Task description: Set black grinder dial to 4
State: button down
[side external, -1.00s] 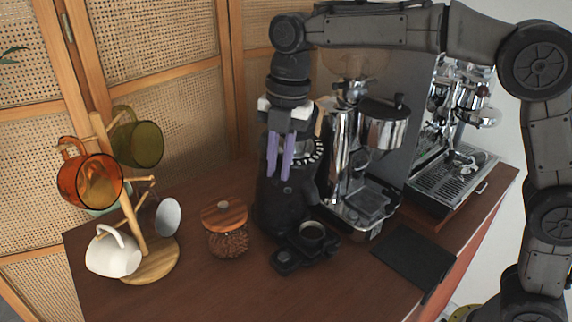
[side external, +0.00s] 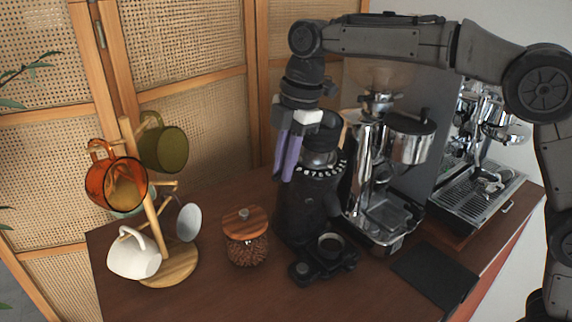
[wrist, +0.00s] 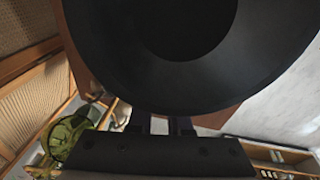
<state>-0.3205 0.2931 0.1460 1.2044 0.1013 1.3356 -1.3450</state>
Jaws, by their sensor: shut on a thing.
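The black grinder (side external: 295,212) stands upright at the middle of the counter. Its black dial (side external: 331,170) is a ring with white marks around the upper body; its numbers are too small to read. My gripper (side external: 287,178) points down at the left edge of the dial, its two purple fingers close together. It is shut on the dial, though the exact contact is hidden. In the wrist view a large black round part (wrist: 180,60), seemingly the grinder's top, fills the upper middle and hides most of the fingers.
A chrome grinder (side external: 372,170) stands close on the right, with an espresso machine (side external: 480,185) beyond. A lidded jar of beans (side external: 246,248) and a mug tree (side external: 170,265) with several mugs stand left. A dark mat (side external: 435,275) lies at front right.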

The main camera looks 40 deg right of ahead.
jog(key=shift+r, duration=0.1)
jog(key=c, duration=0.8)
grip_release()
jog(key=shift+c, duration=0.2)
notch_tip(320, 180, up, 14)
jog(key=s+d, duration=0.1)
jog(key=d, duration=0.1)
jog(key=shift+s+f, duration=0.25)
jog(key=shift+s, duration=0.1)
